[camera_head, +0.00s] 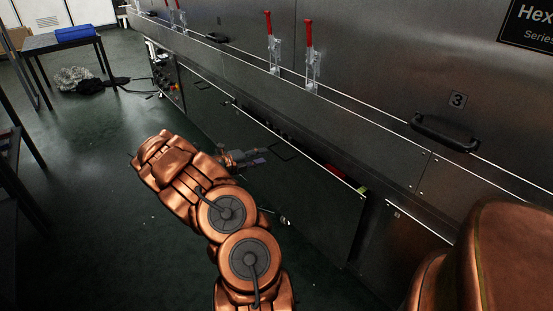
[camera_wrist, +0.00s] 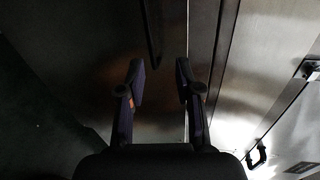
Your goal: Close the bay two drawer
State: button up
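A wide dark metal drawer (camera_head: 318,205) stands out from the lower part of the machine, left of the panel marked 3. Its top edge is away from the body, and a dark gap shows behind it. I take it as the bay two drawer; its own number is not visible. A dark bar handle (camera_head: 285,150) is on its front, and a dark bar, likely this handle, shows in the wrist view (camera_wrist: 153,35). My gripper (camera_head: 262,156) is near the drawer front, left of the handle. In the wrist view my gripper (camera_wrist: 160,80) has its fingers apart with nothing between them.
Red-handled clamps (camera_head: 309,65) stand on the ledge above. A black handle (camera_head: 444,132) is on the panel marked 3. A red and yellow item (camera_head: 360,188) shows in the drawer gap. A table with a blue tray (camera_head: 76,34) is at the far left. The green floor at left is mostly clear.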

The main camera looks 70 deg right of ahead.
jog(key=shift+n, duration=0.5)
jog(key=shift+w+f+b+x, duration=0.2)
jog(key=shift+b+x, duration=0.25)
jog(key=shift+x, duration=1)
jog(key=shift+w+f+b+x, duration=0.1)
jog(key=shift+f+b+x, duration=0.3)
jog(key=shift+x, duration=1.05)
jog(key=shift+w+f+b+x, duration=0.15)
jog(key=shift+b+x, duration=0.4)
jog(key=shift+x, duration=0.9)
jog(key=shift+d+r, duration=0.1)
grip_shut()
